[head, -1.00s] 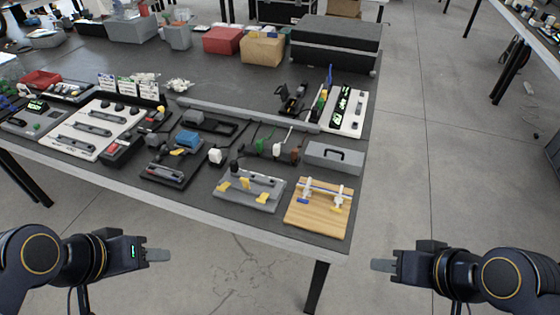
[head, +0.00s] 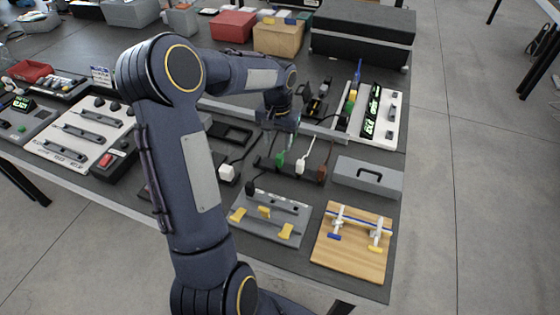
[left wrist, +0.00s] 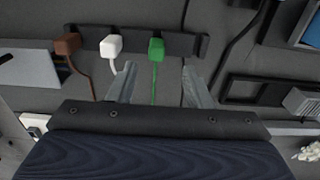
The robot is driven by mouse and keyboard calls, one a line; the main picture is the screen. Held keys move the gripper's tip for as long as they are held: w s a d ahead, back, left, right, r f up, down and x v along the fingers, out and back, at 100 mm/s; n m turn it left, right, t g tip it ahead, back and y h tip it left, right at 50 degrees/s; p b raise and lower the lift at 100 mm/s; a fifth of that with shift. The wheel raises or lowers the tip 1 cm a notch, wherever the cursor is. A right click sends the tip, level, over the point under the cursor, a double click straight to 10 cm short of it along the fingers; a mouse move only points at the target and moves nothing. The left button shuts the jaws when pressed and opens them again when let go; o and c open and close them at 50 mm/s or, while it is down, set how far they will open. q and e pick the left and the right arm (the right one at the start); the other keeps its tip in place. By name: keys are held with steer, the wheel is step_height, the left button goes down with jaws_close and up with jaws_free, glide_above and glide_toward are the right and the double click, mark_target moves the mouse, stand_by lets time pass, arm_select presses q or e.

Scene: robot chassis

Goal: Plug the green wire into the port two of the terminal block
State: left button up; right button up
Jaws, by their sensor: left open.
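The green wire's plug (head: 280,158) sits on a black strip (head: 262,163), in a row with a white plug (head: 302,165) and a brown plug (head: 321,174). In the left wrist view the green plug (left wrist: 156,48) is just beyond my fingertips. Its thin green wire (left wrist: 154,84) runs back between the two fingers. My left gripper (left wrist: 160,80) is open and empty, close above the strip; it also shows in the head view (head: 289,138). I cannot tell which fixture is the terminal block, and no port numbers are readable. My right gripper is out of view.
A grey plate with yellow levers (head: 270,218) and a wooden board with clamps (head: 352,243) lie nearer the front edge. A grey box with a black handle (head: 368,176) stands right of the strip.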

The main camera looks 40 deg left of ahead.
mark_target(279, 156)
arm_select(q)
steer(key=f, duration=0.4)
steer(key=shift+d+f, duration=0.25)
steer(key=shift+f, duration=0.05)
jaws_close()
steer(key=shift+r, duration=0.15)
